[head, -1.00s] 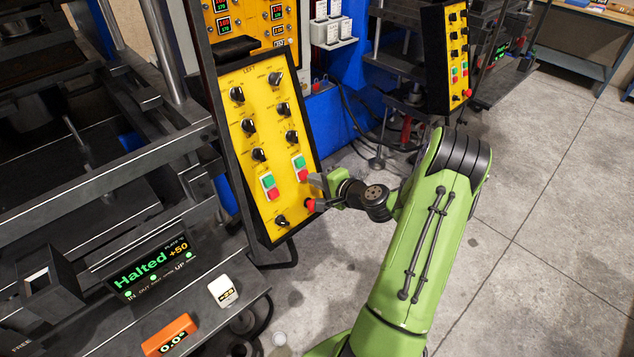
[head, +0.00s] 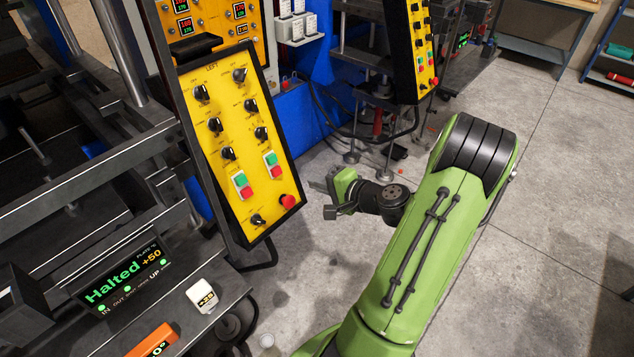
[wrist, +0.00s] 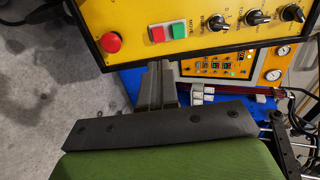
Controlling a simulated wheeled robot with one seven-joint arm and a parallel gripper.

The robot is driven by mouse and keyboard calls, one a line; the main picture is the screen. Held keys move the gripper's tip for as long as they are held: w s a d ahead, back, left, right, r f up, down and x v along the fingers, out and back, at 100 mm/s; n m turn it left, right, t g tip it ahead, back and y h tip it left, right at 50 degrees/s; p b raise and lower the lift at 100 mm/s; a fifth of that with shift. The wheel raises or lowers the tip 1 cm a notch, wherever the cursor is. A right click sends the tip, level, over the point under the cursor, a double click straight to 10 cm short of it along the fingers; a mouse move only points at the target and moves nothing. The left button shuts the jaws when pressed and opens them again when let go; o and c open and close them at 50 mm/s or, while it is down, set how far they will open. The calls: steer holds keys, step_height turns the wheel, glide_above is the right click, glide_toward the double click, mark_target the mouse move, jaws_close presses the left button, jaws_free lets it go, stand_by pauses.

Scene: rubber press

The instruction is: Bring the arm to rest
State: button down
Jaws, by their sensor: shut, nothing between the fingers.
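My gripper (head: 330,196) is shut and empty in the head view. It is in free air to the right of the yellow control panel (head: 228,150), apart from it. My green arm (head: 430,240) reaches up from the bottom and bends at the elbow. In the wrist view my gripper's dark fingers (wrist: 157,85) are together, pointing toward the panel's edge. The red round button (head: 287,201) sits at the panel's lower right, and it also shows in the wrist view (wrist: 111,42).
A press display (head: 125,275) reads "Halted +50". A white block (head: 206,296) and an orange display (head: 152,341) are on the ledge at lower left. A second yellow panel (head: 421,50) stands at the back. Grey floor (head: 560,200) is clear on the right.

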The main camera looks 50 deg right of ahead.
steer(key=shift+w, duration=0.1)
steer(key=a+r+n+g+y, duration=0.3)
steer(key=a+n+g, duration=0.65)
steer(key=a, duration=1.15)
steer(key=s+a+r+n+h, duration=0.2)
steer(key=s+r+n, duration=0.2)
steer(key=s, duration=0.3)
steer(key=s+a+r+n+t+h, duration=0.1)
steer(key=s+a+r+n, duration=0.2)
steer(key=s, duration=0.5)
steer(key=shift+s+a+r+n+h, duration=0.3)
steer(key=shift+r+n+h, duration=0.15)
steer(key=shift+r, duration=0.35)
steer(key=c, duration=1.8)
jaws_free()
steer(key=shift+c, duration=0.2)
